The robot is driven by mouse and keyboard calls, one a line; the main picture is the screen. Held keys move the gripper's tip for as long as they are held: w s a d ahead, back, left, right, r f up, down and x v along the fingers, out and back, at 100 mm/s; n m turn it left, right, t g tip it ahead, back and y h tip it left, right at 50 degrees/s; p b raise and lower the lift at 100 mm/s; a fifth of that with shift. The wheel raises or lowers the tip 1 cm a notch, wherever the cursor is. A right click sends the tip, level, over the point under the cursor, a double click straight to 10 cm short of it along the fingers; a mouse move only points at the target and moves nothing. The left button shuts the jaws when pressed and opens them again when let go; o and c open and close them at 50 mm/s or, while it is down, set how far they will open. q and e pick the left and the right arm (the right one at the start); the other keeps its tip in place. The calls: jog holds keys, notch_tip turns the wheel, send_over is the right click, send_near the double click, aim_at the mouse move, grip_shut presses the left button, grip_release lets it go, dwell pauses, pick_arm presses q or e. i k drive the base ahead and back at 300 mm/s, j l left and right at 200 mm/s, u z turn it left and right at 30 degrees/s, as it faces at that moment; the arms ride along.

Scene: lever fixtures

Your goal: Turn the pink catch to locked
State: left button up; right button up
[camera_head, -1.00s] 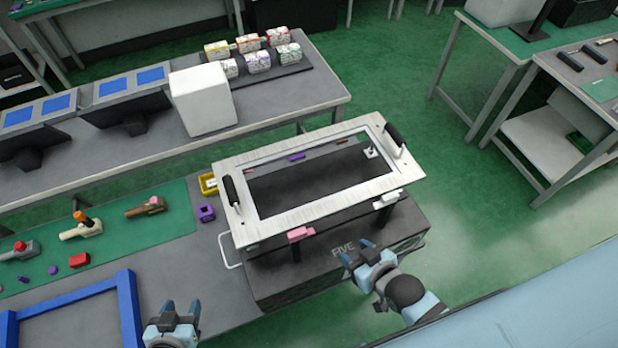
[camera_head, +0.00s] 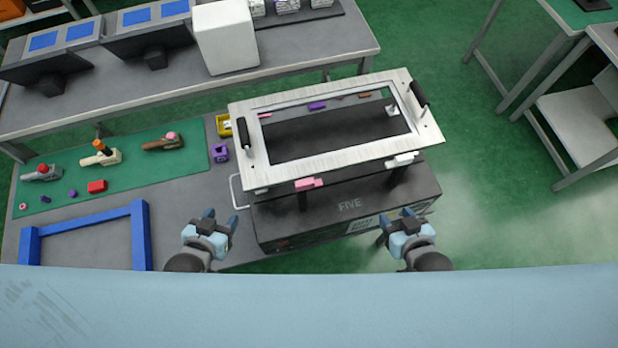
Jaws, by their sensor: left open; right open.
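The pink catch (camera_head: 309,184) sits on the front edge of a silver frame panel (camera_head: 340,159), left of its middle. A white catch (camera_head: 402,160) sits on the same edge further right. The panel stands raised over a black box marked FIVE (camera_head: 350,205). My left gripper (camera_head: 220,219) is open and empty, in front of the box's left end, below and left of the pink catch. My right gripper (camera_head: 397,218) is open and empty, in front of the box's right part. Neither gripper touches a catch. The catch's exact setting is too small to tell.
Black handles (camera_head: 244,136) stand at the panel's two ends. A blue frame (camera_head: 141,235) lies on the table at left, near a green mat (camera_head: 130,178) with several lever fixtures. A purple block (camera_head: 219,153) and yellow bin (camera_head: 224,125) stand left of the panel.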

aim_at(306, 183)
jog(key=k+j+u, duration=0.1)
jog(key=j, duration=0.25)
jog(key=k+j, duration=0.3)
jog(key=k+j+u, duration=0.15)
jog(key=j, duration=0.25)
jog(key=k+j+u, duration=0.1)
jog(key=j, duration=0.3)
jog(key=k+l, duration=0.05)
jog(key=k, duration=0.05)
